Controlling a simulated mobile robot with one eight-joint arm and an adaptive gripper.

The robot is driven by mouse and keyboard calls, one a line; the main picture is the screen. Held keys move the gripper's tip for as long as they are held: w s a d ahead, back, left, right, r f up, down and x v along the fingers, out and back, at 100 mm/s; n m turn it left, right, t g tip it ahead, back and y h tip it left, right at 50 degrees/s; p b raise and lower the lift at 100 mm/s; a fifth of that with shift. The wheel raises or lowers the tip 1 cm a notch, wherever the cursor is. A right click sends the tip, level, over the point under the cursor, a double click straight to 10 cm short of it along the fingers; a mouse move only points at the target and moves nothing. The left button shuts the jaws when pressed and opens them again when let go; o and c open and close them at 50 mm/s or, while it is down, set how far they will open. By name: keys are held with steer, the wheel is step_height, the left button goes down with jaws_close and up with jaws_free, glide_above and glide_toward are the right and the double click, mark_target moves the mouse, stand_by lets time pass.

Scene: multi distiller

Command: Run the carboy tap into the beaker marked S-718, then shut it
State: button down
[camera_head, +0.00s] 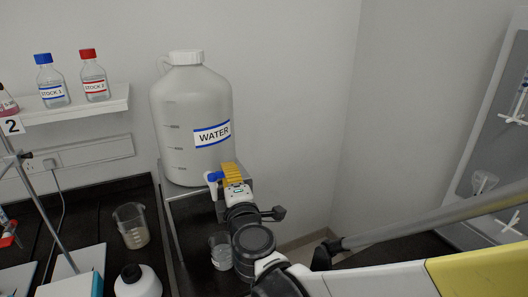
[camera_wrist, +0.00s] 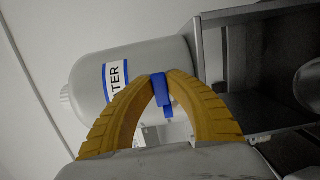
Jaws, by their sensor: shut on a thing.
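The large white carboy (camera_head: 192,110) with a blue-edged WATER label stands on a dark raised stand. Its tap has a blue handle (camera_head: 215,176) at the carboy's lower front, and the handle also shows in the wrist view (camera_wrist: 162,89). My gripper (camera_head: 229,172) has its yellow fingers closed around the blue handle; the wrist view shows the fingertips (camera_wrist: 160,83) on both sides of it. A clear glass beaker (camera_head: 221,252) stands below the tap, partly beside my arm. Its marking cannot be read, and I cannot tell its liquid level or whether water is running.
Another beaker (camera_head: 131,226) with pale contents stands on the dark bench at left, near a white bottle (camera_head: 138,284). Stock bottles (camera_head: 52,80) sit on a white shelf (camera_head: 95,109). A grey pegboard (camera_head: 490,150) is at right.

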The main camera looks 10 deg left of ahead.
steer(key=shift+w+a+n+g+y, duration=0.1)
steer(key=shift+w+n+g+y, duration=0.1)
steer(key=shift+n+g+y, duration=0.35)
steer(key=shift+w+n+g+y, duration=0.15)
steer(key=shift+n+y, duration=0.2)
steer(key=shift+y, duration=0.4)
steer(key=c, duration=1.4)
jaws_free()
steer(key=shift+o, duration=0.2)
steer(key=shift+s, duration=0.1)
steer(key=v, duration=1.1)
steer(key=shift+s+d, duration=0.2)
steer(key=shift+s, duration=0.15)
